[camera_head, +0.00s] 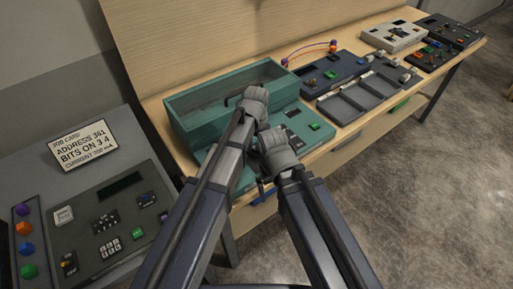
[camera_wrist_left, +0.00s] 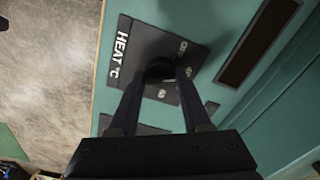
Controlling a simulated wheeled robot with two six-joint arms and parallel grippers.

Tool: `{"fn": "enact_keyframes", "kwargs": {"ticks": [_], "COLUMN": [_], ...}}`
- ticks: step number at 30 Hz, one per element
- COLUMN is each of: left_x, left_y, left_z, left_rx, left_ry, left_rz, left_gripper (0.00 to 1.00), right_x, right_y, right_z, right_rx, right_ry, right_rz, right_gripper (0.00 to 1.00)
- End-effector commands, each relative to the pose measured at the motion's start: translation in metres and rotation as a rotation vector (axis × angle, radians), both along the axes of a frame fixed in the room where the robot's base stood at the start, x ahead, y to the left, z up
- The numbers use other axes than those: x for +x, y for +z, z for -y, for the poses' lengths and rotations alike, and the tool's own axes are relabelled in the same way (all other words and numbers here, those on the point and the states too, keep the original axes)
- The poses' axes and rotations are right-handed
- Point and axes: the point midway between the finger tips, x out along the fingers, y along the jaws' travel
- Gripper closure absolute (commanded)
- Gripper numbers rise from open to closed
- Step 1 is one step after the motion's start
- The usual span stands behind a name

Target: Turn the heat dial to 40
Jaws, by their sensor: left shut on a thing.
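The heat dial (camera_wrist_left: 160,68) is a dark round knob on a black plate (camera_wrist_left: 143,40) marked "HEAT °C" in the left wrist view. Its pointer and most of the number marks are hidden by the fingers. My left gripper (camera_wrist_left: 168,76) is shut on the dial, one finger on each side. In the head view my left gripper (camera_head: 252,105) is over the teal console (camera_head: 190,130), and its wrist hides the dial. My right gripper (camera_head: 268,182) is low at the console's front edge; its fingers are mostly hidden.
A dark display strip (camera_wrist_left: 258,40) lies beside the dial plate. A green button (camera_head: 314,127) sits on the console's right part. Dark trays (camera_head: 350,105) and other devices stand to the right on the wooden table. A grey console with a job card (camera_head: 83,145) stands at left.

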Motion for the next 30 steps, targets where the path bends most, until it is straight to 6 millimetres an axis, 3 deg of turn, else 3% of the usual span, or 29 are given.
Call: {"fn": "enact_keyframes", "kwargs": {"ticks": [20,21,28,30], "left_x": [-0.0001,-0.0001,-0.0001,0.0000], "left_y": [-0.0001,-0.0001,0.0000,0.0000], "left_z": [0.0000,0.0000,0.0000,0.0000], "left_rx": [0.000,0.000,0.000,0.000], "left_ry": [-0.059,-0.059,-0.058,-0.058], "left_rz": [0.000,0.000,0.000,0.000], "left_gripper": [1.00,0.48,0.23,0.22], "right_x": [0.0000,0.0000,0.0000,0.0000], "right_y": [-0.0001,-0.0001,0.0000,0.0000], "right_z": [0.0000,0.0000,0.0000,0.0000], "right_rx": [0.000,0.000,0.000,0.000], "right_ry": [0.000,0.000,0.000,0.000], "right_rz": [0.000,0.000,0.000,0.000], "right_gripper": [0.00,0.00,0.00,0.00]}}
